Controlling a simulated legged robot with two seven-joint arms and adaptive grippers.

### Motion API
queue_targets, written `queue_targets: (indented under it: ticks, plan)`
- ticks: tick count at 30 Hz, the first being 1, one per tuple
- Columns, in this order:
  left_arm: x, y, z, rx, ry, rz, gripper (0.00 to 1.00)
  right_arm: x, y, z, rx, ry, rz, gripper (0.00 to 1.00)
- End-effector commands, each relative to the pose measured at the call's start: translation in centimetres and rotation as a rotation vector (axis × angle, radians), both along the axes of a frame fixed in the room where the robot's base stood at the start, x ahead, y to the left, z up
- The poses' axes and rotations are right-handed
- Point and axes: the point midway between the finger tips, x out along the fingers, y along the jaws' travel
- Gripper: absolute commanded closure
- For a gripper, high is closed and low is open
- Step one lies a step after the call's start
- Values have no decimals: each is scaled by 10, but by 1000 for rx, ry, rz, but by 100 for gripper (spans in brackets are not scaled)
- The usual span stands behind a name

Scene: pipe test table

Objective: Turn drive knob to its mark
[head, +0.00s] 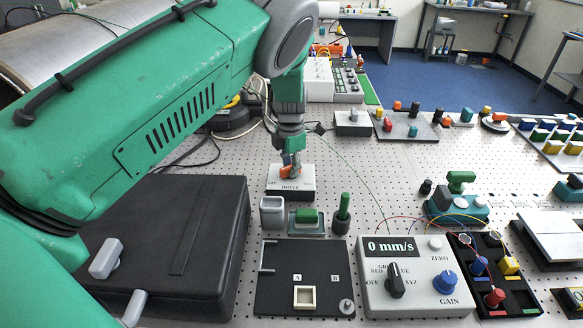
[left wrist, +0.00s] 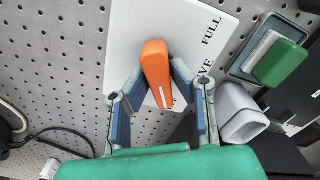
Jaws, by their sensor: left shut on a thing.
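The drive knob (left wrist: 157,70) is an orange lever-shaped handle with a short white line at its narrow end. It stands on a white plate (left wrist: 205,22) lettered "FULL" and, partly hidden, "…VE". In the head view the white DRIVE box (head: 291,189) sits behind the middle of the table, with the orange knob (head: 287,158) partly covered by the gripper. My left gripper (head: 291,168) comes down over the box. In the left wrist view its two blue-padded fingers (left wrist: 160,82) are closed on either side of the knob. The mark for the knob is not clearly visible. My right gripper is out of view.
A grey cup (head: 272,214), a green-handled block (head: 306,220) and a green peg (head: 343,213) stand just in front of the box. A black case (head: 210,260) lies to the left. A 0 mm/s meter box (head: 415,275) stands front right. Thin wires cross the perforated table.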

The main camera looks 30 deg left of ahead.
Motion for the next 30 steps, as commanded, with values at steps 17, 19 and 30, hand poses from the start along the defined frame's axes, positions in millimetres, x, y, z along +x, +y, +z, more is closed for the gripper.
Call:
queue_targets:
  ticks: [17,19,30]
  plan:
    - [2,1,10,2,-7,-1,61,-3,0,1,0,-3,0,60]
    - [2,1,20,2,-7,-2,61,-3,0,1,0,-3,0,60]
    - [4,1,95,3,-9,0,61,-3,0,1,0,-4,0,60]
